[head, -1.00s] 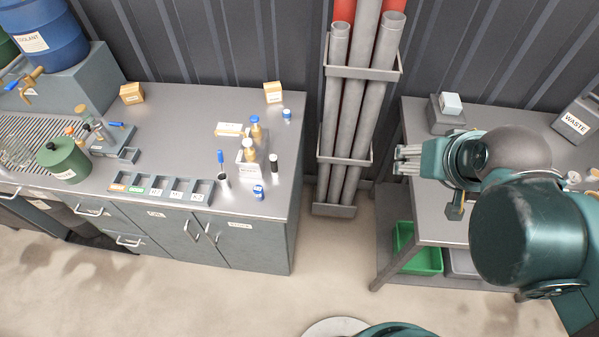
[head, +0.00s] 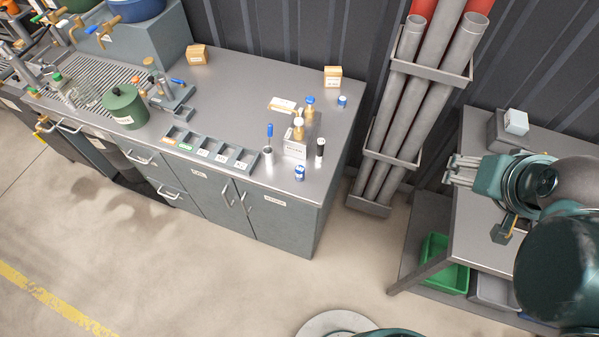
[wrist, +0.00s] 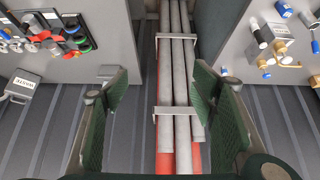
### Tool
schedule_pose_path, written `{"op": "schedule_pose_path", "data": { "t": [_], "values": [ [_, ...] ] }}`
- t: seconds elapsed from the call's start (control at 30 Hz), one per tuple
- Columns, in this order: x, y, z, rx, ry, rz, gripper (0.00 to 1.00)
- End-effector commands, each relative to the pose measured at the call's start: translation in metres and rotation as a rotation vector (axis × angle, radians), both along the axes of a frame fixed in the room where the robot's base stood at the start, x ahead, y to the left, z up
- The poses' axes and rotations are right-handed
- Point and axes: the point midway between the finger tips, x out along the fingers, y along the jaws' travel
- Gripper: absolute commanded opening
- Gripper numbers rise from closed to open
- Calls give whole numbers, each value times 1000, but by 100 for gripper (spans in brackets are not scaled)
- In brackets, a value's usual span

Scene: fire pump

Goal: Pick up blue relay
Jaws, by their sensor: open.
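No part is clearly marked as the blue relay. Two small blue-and-white cylinders stand on the left bench, one near the back right corner (head: 342,101) and one near the front edge (head: 299,173). In the wrist view, a dark panel holds small coloured parts, some of them blue (wrist: 72,28), too small to name. My gripper (head: 455,170) is at the right, over the left edge of the right table, far from the left bench. In the wrist view my gripper (wrist: 160,92) is open and empty, with pipes beyond its fingers.
A rack of grey and red pipes (head: 418,105) stands against the wall between the left bench (head: 235,85) and the right table (head: 465,220). Brass fittings, cartons (head: 197,55) and a labelled tray (head: 208,150) crowd the bench. A green bin (head: 445,265) sits below the table.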

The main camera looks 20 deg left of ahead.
Motion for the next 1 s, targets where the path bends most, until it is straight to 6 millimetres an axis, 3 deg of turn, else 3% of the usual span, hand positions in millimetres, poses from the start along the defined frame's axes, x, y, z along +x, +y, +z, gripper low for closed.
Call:
{"op": "schedule_pose_path", "data": {
  "t": [0.07, 0.2, 0.67, 1.0],
  "values": [
    [0, 0, 0, 0, 0, 0, 54],
    [0, 0, 0, 0, 0, 0, 38],
    [3, 4, -1, -5, 6, 16, 38],
    [24, 31, -8, -48, 57, 140, 38]
  ]
}}
